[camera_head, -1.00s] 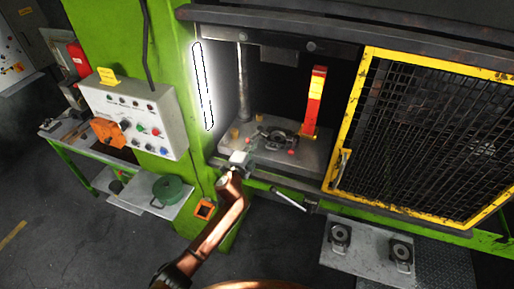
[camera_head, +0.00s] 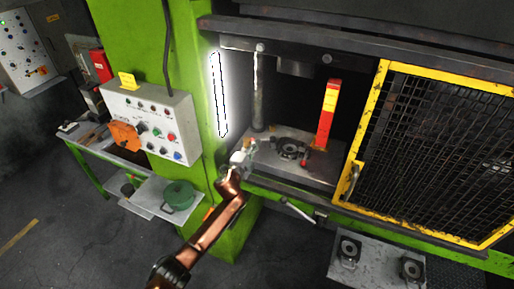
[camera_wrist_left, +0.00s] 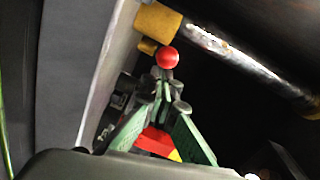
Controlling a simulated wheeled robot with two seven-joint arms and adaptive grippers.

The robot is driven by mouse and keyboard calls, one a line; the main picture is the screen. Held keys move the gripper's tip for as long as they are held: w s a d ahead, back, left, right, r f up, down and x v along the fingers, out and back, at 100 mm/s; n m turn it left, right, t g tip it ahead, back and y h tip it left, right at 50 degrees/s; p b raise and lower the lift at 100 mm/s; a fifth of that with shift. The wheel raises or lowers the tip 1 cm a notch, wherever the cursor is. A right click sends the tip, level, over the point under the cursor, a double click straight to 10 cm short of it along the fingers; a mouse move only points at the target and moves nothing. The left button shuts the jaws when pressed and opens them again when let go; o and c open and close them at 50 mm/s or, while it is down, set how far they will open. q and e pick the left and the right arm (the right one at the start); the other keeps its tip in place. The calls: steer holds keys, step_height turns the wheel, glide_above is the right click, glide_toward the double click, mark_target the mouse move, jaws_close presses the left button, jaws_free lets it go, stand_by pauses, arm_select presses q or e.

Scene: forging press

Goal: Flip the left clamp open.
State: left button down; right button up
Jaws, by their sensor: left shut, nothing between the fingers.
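The left clamp shows in the left wrist view as a red ball knob (camera_wrist_left: 167,58), just beyond the tips of my left gripper (camera_wrist_left: 163,88). Whether the fingers touch the knob I cannot tell. The gripper is shut and empty. In the head view my left gripper (camera_head: 248,147) is at the left front edge of the press bed (camera_head: 322,167) and hides most of the left clamp. The other clamp's red knob (camera_head: 303,163) is to the right, in front of the dark round die (camera_head: 290,148). My right gripper is in neither view.
A red and yellow post (camera_head: 327,115) stands at the back right of the bed, and a metal column (camera_head: 258,90) at the back left. The yellow mesh gate (camera_head: 435,150) is to the right. A control box (camera_head: 150,125) is on the left.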

arm_select(q)
steer(key=shift+w+a+r, duration=0.2)
steer(key=shift+a, duration=0.2)
steer(key=shift+w+a+r, duration=0.1)
steer(key=shift+a+r, duration=0.1)
steer(key=shift+r, duration=0.05)
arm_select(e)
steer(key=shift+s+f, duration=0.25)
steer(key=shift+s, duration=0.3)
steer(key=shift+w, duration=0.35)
arm_select(q)
steer(key=shift+a, duration=0.1)
steer(key=shift+s+a+f, duration=0.1)
steer(key=shift+s+f, duration=0.1)
steer(key=shift+s, duration=0.25)
steer(key=d+v, duration=0.1)
steer(key=v, duration=1)
steer(key=shift+s+f, duration=0.2)
steer(key=shift+s, duration=0.1)
